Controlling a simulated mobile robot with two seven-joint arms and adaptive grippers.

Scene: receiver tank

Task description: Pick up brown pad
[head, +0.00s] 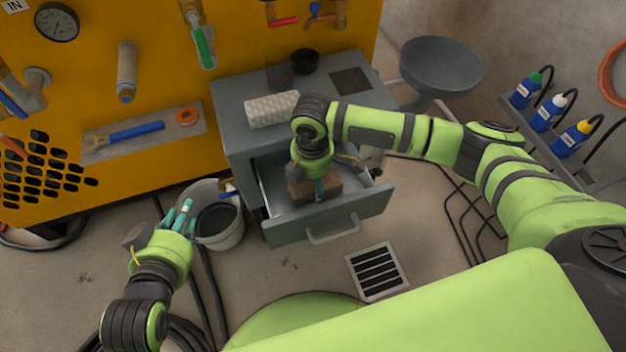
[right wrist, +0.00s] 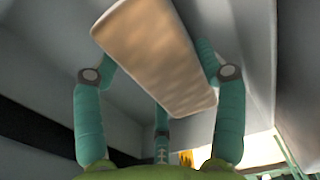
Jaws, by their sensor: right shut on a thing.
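The brown pad (head: 331,187) is a rectangular block inside the open drawer (head: 334,217) of the grey cabinet. My right gripper (head: 318,190) reaches down into the drawer and is shut on the pad. In the right wrist view the pad (right wrist: 160,55) shows tan and slanted between the teal fingers (right wrist: 155,75). Whether the pad touches the drawer floor cannot be told. My left gripper (head: 176,214) is at the lower left beside the bucket, its teal fingers spread and empty.
A bucket (head: 217,236) stands left of the drawer. A grey bowl (head: 440,68) and bottles (head: 548,111) are at right. A floor grate (head: 377,271) lies in front.

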